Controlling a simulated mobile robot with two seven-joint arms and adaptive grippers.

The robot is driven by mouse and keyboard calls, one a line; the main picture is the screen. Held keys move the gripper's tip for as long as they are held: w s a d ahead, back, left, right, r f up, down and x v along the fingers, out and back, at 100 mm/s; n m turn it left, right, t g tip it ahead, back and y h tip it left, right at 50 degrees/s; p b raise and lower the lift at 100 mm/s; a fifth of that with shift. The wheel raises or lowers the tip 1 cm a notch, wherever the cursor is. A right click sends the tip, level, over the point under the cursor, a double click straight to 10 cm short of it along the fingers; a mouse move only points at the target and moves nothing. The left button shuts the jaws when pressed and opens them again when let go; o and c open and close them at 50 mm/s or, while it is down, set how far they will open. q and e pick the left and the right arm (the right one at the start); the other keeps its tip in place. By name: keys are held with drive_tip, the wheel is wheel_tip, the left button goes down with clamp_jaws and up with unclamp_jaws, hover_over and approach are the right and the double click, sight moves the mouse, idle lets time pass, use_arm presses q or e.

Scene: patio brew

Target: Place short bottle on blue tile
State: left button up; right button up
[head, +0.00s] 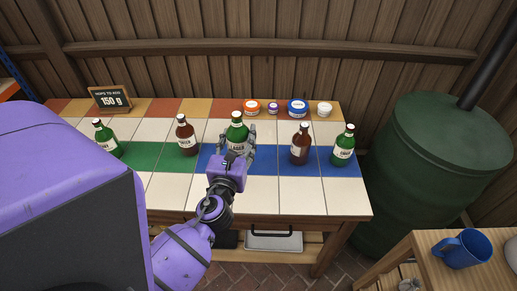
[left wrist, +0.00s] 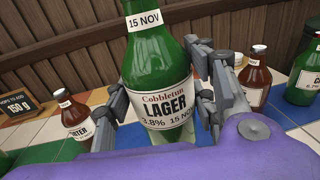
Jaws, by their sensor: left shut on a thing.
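My left gripper (head: 237,146) is shut on a green lager bottle (head: 237,131) with a cream label. In the left wrist view the bottle (left wrist: 162,70) stands upright between the two fingers; its neck tag reads 15 NOV. The gripper hides its base in the head view, so I cannot tell whether it touches the table. Behind and around the gripper runs a row of blue tiles (head: 267,160). A brown bottle (head: 300,146) and a green bottle (head: 344,146) stand on blue tiles to the right. My right gripper is not in view.
On the left, a green bottle (head: 105,138) and a brown bottle (head: 186,136) stand by the green tiles (head: 148,156). The front white tiles (head: 297,193) are clear.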

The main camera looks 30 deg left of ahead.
use_arm(q)
drive_tip(key=w+f+b, duration=0.1)
drive_tip(key=w+f, duration=0.2)
drive_tip(key=w+f+b, duration=0.2)
drive_tip(key=w+f, duration=0.2)
drive_tip(key=w+f+b, duration=0.2)
drive_tip(key=w+f, duration=0.2)
drive_tip(key=shift+w+a+f, duration=0.1)
drive_tip(key=shift+a+f, duration=0.05)
drive_tip(key=shift+a, duration=0.25)
drive_tip(key=shift+f, duration=0.25)
drive_tip(key=shift+r, duration=0.2)
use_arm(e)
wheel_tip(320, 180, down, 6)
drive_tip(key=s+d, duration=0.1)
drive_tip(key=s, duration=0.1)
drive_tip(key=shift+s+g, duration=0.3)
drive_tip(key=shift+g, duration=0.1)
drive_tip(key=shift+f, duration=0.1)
use_arm(q)
drive_tip(key=shift+f, duration=0.25)
drive_tip(key=o, duration=1.7)
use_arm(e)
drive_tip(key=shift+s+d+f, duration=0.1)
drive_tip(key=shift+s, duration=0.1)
